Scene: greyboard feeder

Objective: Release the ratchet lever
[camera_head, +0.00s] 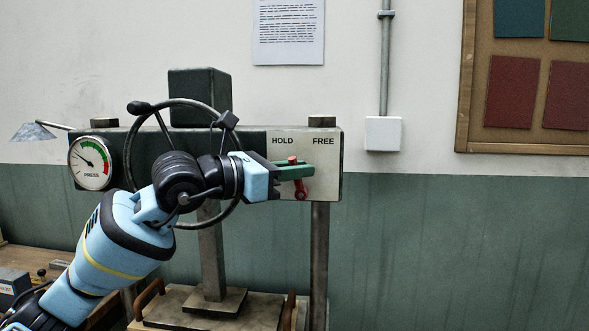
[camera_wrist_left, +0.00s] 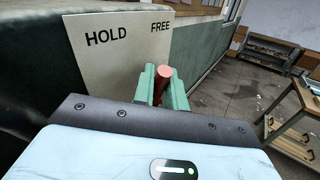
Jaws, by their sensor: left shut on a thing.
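The red ratchet lever (camera_head: 300,190) is on the pale plate marked HOLD and FREE, at the right end of the press beam in the head view. In the left wrist view, the red lever end (camera_wrist_left: 164,72) shows between the green fingers (camera_wrist_left: 160,88). The fingers hide the lever's middle. My right gripper is in neither view.
The press's handwheel (camera_head: 178,103) stands behind my left arm, with a gauge (camera_head: 92,163) at its left. A post (camera_head: 320,250) stands below the plate. A bench (camera_wrist_left: 300,110) is at the right of the wrist view.

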